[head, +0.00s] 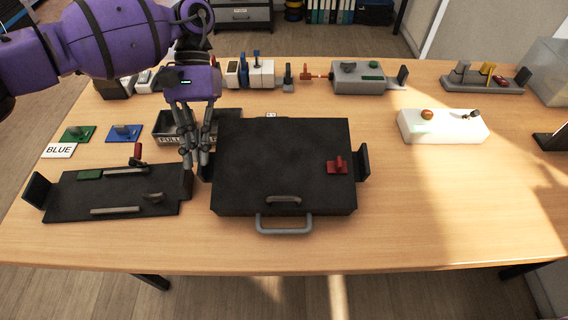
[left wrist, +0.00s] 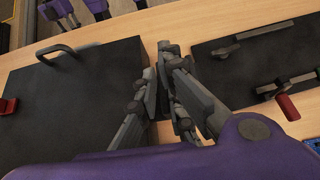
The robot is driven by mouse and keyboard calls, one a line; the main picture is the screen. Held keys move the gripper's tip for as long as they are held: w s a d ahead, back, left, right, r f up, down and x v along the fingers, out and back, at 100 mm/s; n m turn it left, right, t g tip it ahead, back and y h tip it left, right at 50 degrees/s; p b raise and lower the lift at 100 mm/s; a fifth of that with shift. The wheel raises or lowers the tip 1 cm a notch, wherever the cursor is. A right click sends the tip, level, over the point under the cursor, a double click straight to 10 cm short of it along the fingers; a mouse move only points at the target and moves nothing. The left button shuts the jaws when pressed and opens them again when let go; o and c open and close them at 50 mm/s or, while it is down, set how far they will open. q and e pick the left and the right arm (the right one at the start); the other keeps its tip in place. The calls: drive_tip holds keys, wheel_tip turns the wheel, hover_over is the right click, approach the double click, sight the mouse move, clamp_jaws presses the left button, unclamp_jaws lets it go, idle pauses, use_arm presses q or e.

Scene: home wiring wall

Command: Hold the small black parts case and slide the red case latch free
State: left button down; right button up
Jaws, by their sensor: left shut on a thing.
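The black parts case (head: 280,140) lies flat on the table, with a grey front handle (head: 284,226) and a dark tab on each side. The red case latch (head: 337,166) is on the right part of its lid; it also shows at the left edge of the left wrist view (left wrist: 8,107). My left gripper (head: 196,160) is at the case's left side, pointing down. In the left wrist view its fingers (left wrist: 165,82) are closed together on the case's dark left tab, which they largely hide. Purple and grey parts (left wrist: 78,10) at the wrist view's top are probably mine; their grip cannot be read.
A flat black panel (head: 110,198) with a red-handled lever lies close left. A dark tray (head: 165,125) stands behind the gripper. A white box (head: 440,127) is at the right, and several fixtures line the back. The table right of the case is clear.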

use_arm(q)
drive_tip(key=c, duration=2.2)
unclamp_jaws()
drive_tip(key=shift+r, duration=0.1)
drive_tip(key=o, duration=0.4)
drive_tip(key=v, duration=1.2)
